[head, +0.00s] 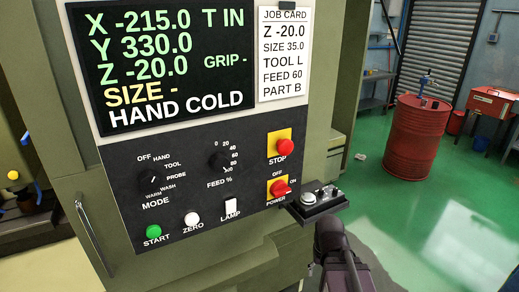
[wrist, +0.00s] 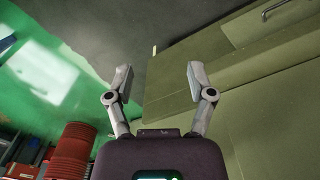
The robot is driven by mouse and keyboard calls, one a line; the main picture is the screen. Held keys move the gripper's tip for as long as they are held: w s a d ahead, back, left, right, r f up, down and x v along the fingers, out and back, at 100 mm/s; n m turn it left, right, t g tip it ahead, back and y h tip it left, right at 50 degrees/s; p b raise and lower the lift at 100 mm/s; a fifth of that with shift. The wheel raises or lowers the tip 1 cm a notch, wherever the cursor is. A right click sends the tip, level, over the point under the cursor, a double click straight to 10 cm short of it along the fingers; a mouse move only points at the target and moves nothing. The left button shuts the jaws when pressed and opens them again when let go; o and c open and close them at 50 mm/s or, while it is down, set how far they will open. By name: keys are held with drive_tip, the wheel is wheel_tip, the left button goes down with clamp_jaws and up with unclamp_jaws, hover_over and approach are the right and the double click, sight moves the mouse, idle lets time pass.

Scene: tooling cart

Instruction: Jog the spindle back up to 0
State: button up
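The screen (head: 175,60) on the machine panel reads X -215.0, Y 330.0, Z -20.0, T IN, GRIP -, SIZE - and HAND COLD. A small dark control box (head: 323,208) juts from the panel's lower right corner. It bears a silver round knob (head: 308,198) and smaller controls whose labels I cannot read. The dark end of my arm is just below and right of this box in the head view; its fingers are not clear there. In the wrist view my gripper (wrist: 158,78) has its two grey fingers wide apart, with nothing between them. The control box is not visible there.
The panel carries a mode knob (head: 153,174), feed knob (head: 219,161), red stop button (head: 284,145), red power switch (head: 280,187), green start (head: 153,232), white zero (head: 192,218) and lamp switch (head: 231,206). A job card (head: 284,50) reads Z -20.0. A red drum (head: 415,138) stands right; green floor is open.

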drive_tip(key=shift+o, duration=0.6)
drive_tip(key=shift+w+r, duration=0.1)
drive_tip(key=shift+r, duration=0.05)
wheel_tip(320, 180, up, 22)
drive_tip(key=n+p, duration=1.1)
drive_tip(key=p, duration=1.1)
hover_over(308, 196)
wheel_tip(308, 196, down, 14)
drive_tip(key=b, duration=1.3)
drive_tip(key=shift+b, duration=0.3)
drive_tip(key=c, duration=1)
